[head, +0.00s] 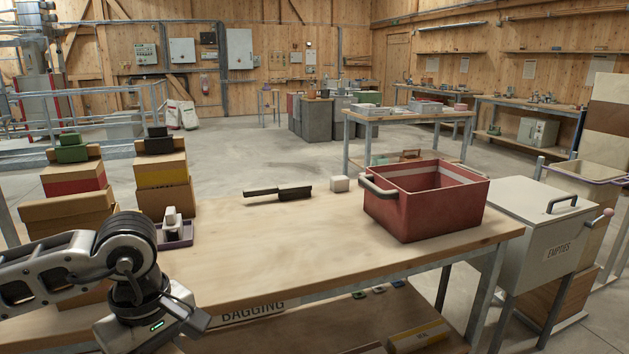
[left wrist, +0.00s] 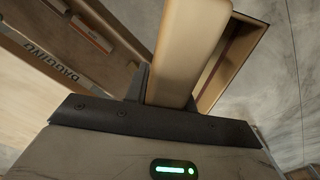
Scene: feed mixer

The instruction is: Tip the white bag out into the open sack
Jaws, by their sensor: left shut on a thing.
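My left gripper (head: 190,324) is low at the left, in front of the bagging table's front edge; its fingertips are largely out of sight there. In the left wrist view my left gripper (left wrist: 165,98) is shut on a smooth beige, slab-like thing (left wrist: 193,45). I cannot tell whether this is the white bag. A hollow brown box-like shape (left wrist: 232,62) shows right behind it. Whitish bags (head: 182,114) stand on the floor far back left. An open-topped pale container (head: 592,176) in a rim frame stands at the far right; I cannot tell whether it is the open sack. My right gripper is not in view.
Stacked cartons (head: 160,180) stand at left, a lidded grey bin (head: 525,215) at right. The table's middle is clear.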

